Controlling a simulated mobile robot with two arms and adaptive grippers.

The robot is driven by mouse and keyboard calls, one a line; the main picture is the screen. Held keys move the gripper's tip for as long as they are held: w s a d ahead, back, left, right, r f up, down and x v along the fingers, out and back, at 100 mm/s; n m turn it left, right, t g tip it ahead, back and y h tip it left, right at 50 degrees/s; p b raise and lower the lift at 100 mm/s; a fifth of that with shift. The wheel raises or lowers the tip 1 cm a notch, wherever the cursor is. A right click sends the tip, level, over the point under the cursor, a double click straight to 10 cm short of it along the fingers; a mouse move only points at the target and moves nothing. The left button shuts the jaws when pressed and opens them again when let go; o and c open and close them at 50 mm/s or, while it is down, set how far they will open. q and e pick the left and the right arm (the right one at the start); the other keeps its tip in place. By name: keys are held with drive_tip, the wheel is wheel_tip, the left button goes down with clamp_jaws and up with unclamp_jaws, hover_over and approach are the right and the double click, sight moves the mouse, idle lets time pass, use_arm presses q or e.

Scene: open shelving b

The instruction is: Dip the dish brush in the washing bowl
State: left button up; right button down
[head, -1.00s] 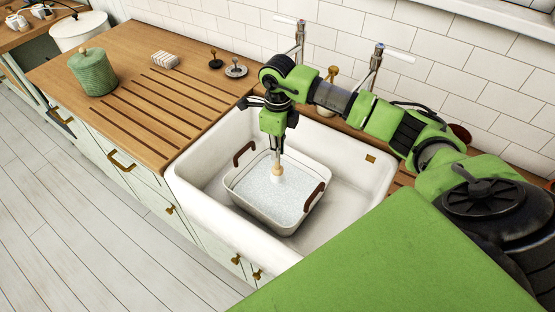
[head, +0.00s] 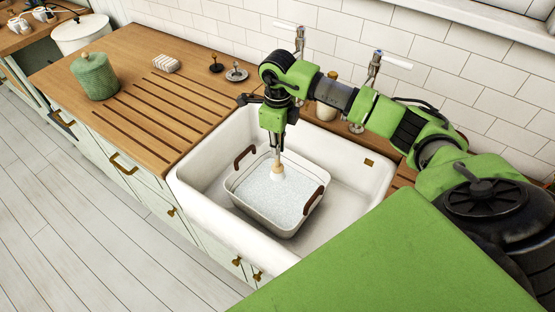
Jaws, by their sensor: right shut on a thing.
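The washing bowl (head: 258,221) is a pale rectangular tub with two brown handles, standing in the white sink and filled with whitish, sudsy-looking water. The dish brush (head: 277,168) points down from my right gripper (head: 277,150), which is shut on its upper part. The brush's pale head is over the middle of the bowl and seems to meet the water surface; how deep it sits I cannot tell. The gripper itself is above the bowl's rim. My left gripper is not in view.
The white sink (head: 345,185) surrounds the bowl, with bare room to its right. Two taps (head: 375,68) stand behind it. A green lidded jar (head: 95,76), a striped block (head: 166,64) and small plugs (head: 237,73) are on the wooden counter (head: 130,55) at left.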

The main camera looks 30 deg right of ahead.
drive_tip(key=shift+r+p, duration=1.1)
drive_tip(key=shift+r, duration=0.95)
